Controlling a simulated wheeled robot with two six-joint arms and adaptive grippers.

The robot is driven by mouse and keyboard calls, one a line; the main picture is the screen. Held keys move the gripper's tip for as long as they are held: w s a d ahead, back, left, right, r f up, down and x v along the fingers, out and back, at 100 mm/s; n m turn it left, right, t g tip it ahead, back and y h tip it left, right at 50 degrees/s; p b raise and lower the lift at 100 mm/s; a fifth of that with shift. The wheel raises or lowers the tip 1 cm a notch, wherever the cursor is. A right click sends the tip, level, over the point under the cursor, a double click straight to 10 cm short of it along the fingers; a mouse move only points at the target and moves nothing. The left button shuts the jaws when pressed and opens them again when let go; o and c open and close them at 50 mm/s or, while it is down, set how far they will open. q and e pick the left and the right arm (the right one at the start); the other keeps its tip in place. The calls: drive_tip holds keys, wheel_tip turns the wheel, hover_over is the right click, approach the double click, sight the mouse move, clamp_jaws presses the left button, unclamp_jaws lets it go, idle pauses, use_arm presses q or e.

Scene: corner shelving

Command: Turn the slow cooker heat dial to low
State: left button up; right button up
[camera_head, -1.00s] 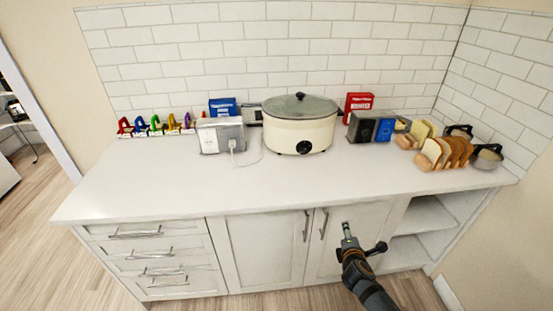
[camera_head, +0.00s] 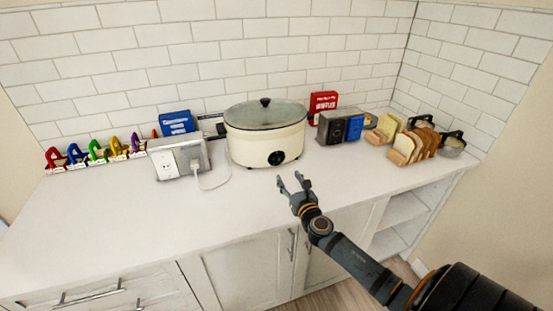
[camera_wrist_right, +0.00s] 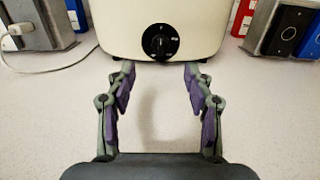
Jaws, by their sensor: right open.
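My left gripper is not in view.
A grey outlet box (camera_head: 178,158) with a plugged-in cord stands left of the cooker. The counter (camera_head: 130,215) is clear in front.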

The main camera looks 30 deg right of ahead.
sight(279, 161)
drive_tip(key=shift+w+d+r, duration=0.2)
drive_tip(key=shift+w, duration=0.25)
drive_tip(key=shift+p+x, duration=0.3)
drive_tip(key=shift+x, duration=0.6)
drive_tip(key=x, duration=0.6)
drive_tip(key=shift+w+f, duration=0.2)
drive_tip(key=shift+w, duration=0.05)
drive_tip(key=shift+w+d, duration=0.15)
drive_tip(key=shift+w, duration=0.35)
drive_tip(key=shift+c, duration=0.3)
clamp_jaws()
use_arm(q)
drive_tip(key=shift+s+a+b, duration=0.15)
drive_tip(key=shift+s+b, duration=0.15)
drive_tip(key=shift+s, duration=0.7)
